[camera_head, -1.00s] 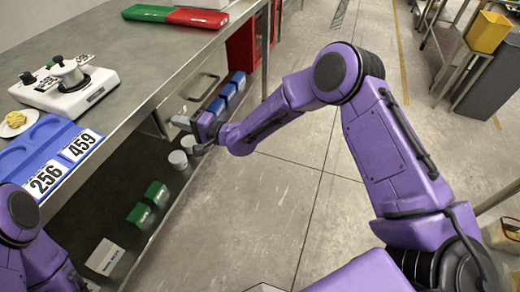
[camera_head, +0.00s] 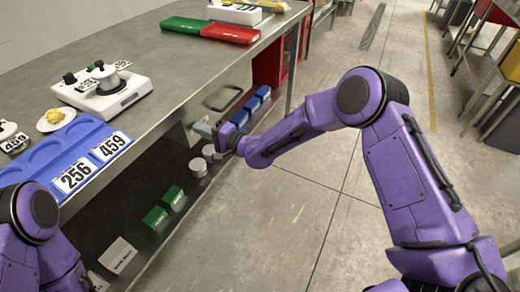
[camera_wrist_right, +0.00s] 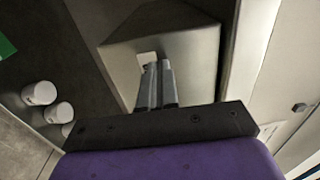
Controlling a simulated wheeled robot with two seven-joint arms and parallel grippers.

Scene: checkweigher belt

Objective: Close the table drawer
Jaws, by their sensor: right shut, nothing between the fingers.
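The table drawer (camera_head: 212,107) is a metal-grey front with a dark loop handle (camera_head: 222,97), below the front edge of the steel table (camera_head: 165,91). I cannot tell how far it stands out. My right gripper (camera_head: 203,127) is at the near lower part of the drawer, below the handle. In the right wrist view, its two fingers (camera_wrist_right: 157,72) are together and empty, with tips at a pale patch on a metal box face (camera_wrist_right: 190,55). Whether they touch it is unclear. My left arm shows at the lower left; its gripper is out of frame.
A lower shelf (camera_head: 150,245) holds green boxes (camera_head: 155,217), white cylinders (camera_head: 198,167) and blue boxes (camera_head: 251,104). A blue tray (camera_head: 62,150) and a white scale (camera_head: 104,92) are on the tabletop.

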